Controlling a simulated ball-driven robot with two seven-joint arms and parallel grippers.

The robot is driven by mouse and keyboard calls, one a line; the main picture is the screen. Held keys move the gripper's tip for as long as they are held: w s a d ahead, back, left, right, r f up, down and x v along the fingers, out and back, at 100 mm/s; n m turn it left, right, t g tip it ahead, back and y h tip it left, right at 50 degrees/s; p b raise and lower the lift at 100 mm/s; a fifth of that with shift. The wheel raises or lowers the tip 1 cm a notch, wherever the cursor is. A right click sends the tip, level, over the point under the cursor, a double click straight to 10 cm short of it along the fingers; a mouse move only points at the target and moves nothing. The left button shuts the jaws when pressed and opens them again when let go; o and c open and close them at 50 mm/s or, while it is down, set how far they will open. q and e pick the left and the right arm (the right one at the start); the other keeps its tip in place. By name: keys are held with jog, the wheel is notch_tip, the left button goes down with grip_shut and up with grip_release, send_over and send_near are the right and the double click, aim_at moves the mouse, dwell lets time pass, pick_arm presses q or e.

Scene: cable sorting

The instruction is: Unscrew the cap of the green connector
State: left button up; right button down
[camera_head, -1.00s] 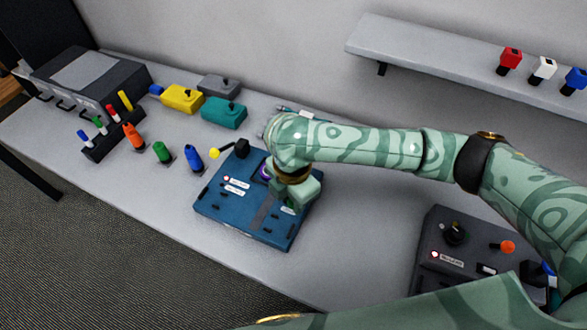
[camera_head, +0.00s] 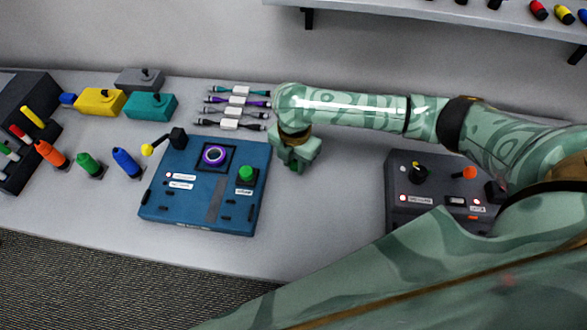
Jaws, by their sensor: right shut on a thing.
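A green knob (camera_head: 247,175) sits on the right side of the blue panel box (camera_head: 205,190); I cannot tell which green piece is the connector with the cap. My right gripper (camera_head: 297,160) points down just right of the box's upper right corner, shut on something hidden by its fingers. My left gripper is not in view.
A dark control box (camera_head: 425,185) stands right, a shelf (camera_head: 400,8) hangs above.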

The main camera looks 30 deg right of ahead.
aim_at(295, 165)
notch_tip(295, 165, down, 4)
jog(key=shift+r+b, duration=0.25)
jog(key=shift+b, duration=0.4)
jog(key=shift+r, duration=0.2)
jog(key=shift+f, duration=0.25)
jog(key=c, duration=1.1)
grip_release()
jog(key=shift+f, duration=0.2)
jog(key=shift+s+f, duration=0.1)
jog(key=shift+s, duration=0.05)
